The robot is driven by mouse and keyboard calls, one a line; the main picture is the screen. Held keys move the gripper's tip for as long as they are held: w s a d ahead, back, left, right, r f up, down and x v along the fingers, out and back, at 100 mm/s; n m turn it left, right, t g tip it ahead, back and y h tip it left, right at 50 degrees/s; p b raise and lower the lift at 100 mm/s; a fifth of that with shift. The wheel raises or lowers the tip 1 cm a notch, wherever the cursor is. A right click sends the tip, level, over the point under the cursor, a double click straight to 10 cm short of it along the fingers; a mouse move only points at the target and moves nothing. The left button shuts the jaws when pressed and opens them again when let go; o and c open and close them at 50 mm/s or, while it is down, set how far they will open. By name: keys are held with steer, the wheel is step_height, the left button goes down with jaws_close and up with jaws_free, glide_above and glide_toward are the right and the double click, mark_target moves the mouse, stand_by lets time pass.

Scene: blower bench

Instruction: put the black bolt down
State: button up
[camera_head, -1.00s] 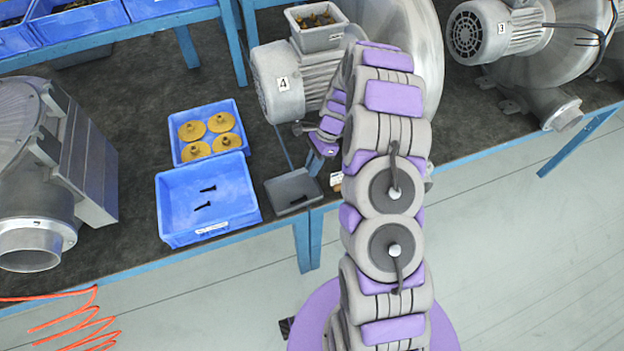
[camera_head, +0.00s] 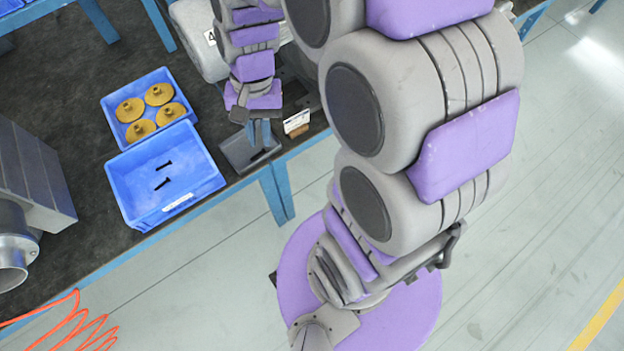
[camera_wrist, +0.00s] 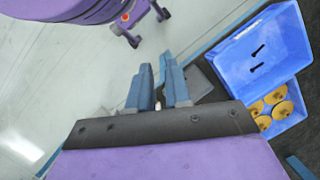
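Two black bolts (camera_head: 163,174) lie in the front blue bin (camera_head: 206,187); they also show in the wrist view (camera_wrist: 257,57). My gripper (camera_wrist: 159,68) points over the bench edge, with a gap between its two blue fingers. I see no bolt between them. In the head view my gripper (camera_head: 262,134) is above the small grey tray (camera_head: 238,153), which its fingers partly cover. The tray also shows behind the fingers in the wrist view (camera_wrist: 198,82). I cannot make out a bolt in the visible part of the tray.
A second blue bin (camera_head: 185,97) with several brass discs (camera_head: 159,94) adjoins the bolt bin. A small white label card (camera_head: 297,121) stands right of the tray. A grey blower (camera_head: 30,175) is at the left. An orange coiled hose (camera_head: 75,325) hangs at the lower left.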

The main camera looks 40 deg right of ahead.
steer(key=s+r+n+h, duration=0.1)
steer(key=s+n, duration=0.2)
steer(key=s, duration=0.5)
steer(key=s+d+r+n+h, duration=0.1)
steer(key=s+r+n, duration=0.1)
steer(key=s, duration=0.6)
steer(key=shift+s+r+n+t, duration=0.2)
steer(key=shift+s+n+t, duration=0.1)
steer(key=shift+n, duration=0.2)
steer(key=shift+d, duration=0.1)
